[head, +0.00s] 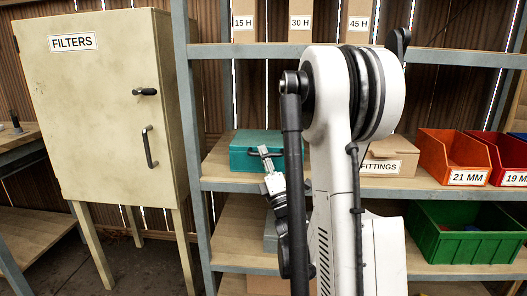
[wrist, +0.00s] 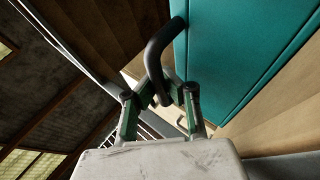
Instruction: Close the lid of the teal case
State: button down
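The teal case (head: 252,158) sits on the middle shelf in the head view, left of my arm. Its right part is hidden by my arm. Its teal surface (wrist: 232,50) fills the upper right of the wrist view, with a black curved handle (wrist: 160,48) on it. I cannot tell how far the lid is open. My gripper (head: 265,155) is at the front of the case. In the wrist view my gripper (wrist: 164,96) has its fingertips at the lower end of the handle, one on each side. Whether they press on it is unclear.
A cardboard FITTINGS box (head: 390,160) and orange-red bins (head: 450,158) stand right of my arm on the same shelf. A green bin (head: 465,235) is below. The beige FILTERS cabinet (head: 105,110) stands left. A shelf post (head: 192,130) is close to the case's left.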

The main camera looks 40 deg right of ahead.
jog(key=shift+s+a+f, duration=0.25)
jog(key=shift+f, duration=0.05)
jog(key=c, duration=2)
grip_release()
jog(key=shift+c, duration=0.2)
jog(key=shift+r, duration=0.1)
jog(key=shift+w, duration=0.1)
jog(key=shift+d+r, duration=0.1)
jog(key=shift+r, duration=0.05)
notch_tip(320, 180, up, 8)
jog(key=shift+r, duration=0.25)
jog(key=shift+o, duration=1)
jog(key=shift+r, duration=0.5)
